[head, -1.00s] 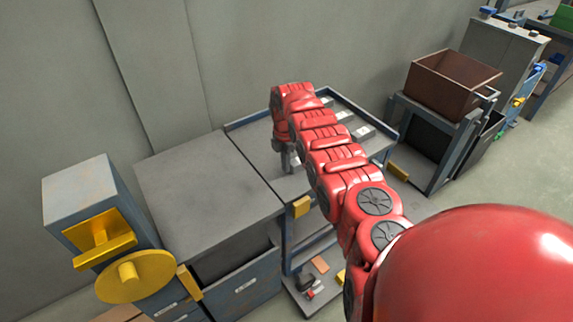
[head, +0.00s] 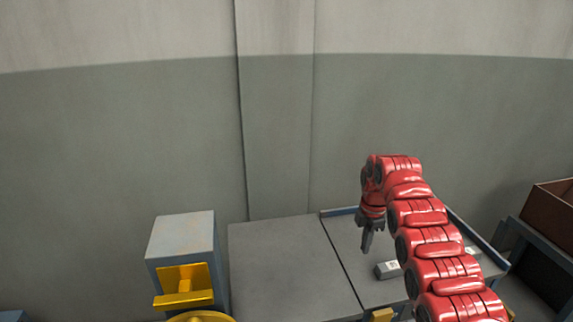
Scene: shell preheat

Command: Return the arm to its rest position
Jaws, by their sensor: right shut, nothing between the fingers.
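My right arm is red and reaches in from the lower right in the head view. Its right gripper (head: 367,242) points down over the left part of the trolley top (head: 345,237). The gripper is shut with nothing in it. A grey metal block (head: 388,270) lies on the trolley top just right of and below the gripper, apart from it in the picture. Part of another light block (head: 472,251) shows behind my arm. My left gripper is not in view.
A grey workbench top (head: 285,265) stands left of the trolley and is bare. A grey box machine with a yellow front (head: 184,285) stands at its left. A brown bin (head: 553,207) is at the right edge. A wall (head: 280,120) rises behind everything.

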